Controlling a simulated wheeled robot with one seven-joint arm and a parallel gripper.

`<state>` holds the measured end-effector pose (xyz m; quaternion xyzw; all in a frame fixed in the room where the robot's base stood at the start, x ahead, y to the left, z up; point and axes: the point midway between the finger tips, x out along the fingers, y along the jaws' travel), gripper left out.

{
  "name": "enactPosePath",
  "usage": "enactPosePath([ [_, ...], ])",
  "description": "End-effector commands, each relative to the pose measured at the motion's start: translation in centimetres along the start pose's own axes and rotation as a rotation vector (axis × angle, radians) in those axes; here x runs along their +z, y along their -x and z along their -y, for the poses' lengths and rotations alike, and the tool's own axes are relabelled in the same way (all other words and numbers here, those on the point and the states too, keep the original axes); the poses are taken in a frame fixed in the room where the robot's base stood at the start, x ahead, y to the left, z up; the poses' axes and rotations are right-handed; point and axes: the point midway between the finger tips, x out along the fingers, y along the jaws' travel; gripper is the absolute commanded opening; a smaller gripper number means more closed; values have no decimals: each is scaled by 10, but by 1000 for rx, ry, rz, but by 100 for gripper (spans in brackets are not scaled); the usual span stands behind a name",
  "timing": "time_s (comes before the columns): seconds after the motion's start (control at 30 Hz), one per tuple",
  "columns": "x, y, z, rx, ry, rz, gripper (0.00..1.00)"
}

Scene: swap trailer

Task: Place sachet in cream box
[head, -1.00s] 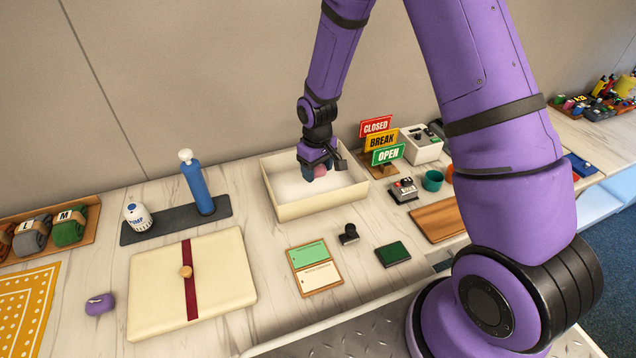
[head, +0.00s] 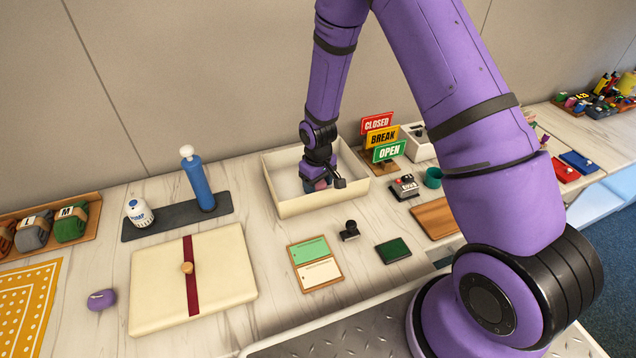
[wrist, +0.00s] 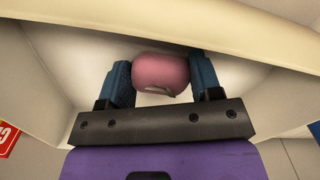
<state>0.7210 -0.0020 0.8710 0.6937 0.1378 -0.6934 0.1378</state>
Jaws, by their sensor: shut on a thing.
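The cream box (head: 318,203) stands open on the counter against the wall, in the middle of the head view. My gripper (head: 317,185) is inside the box's outline, low and close to its front wall. In the wrist view my gripper (wrist: 163,85) has its two blue fingers on either side of a pink sachet (wrist: 160,69) and is shut on it. The box's cream rim (wrist: 200,30) runs across the top of the wrist view. In the head view the sachet is mostly hidden by the gripper. I cannot tell whether it touches the box floor.
CLOSED, BREAK and OPEN signs (head: 385,140) stand just right of the box. A blue pump bottle (head: 198,183) is to its left. A stamp (head: 350,231) and a green-and-cream card board (head: 315,263) lie in front. A purple sachet (head: 101,299) lies at the left.

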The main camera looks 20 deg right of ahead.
Motion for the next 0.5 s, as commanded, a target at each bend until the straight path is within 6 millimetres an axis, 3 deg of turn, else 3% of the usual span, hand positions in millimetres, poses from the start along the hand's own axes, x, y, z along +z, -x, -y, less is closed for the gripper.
enactPosePath([
  [0.03, 0, -1, 0, 0, 0, 0, 63],
  [0.13, 0, 0, 0, 0, 0, 0, 84],
  [0.5, 0, 5, 0, 0, 0, -1, 84],
])
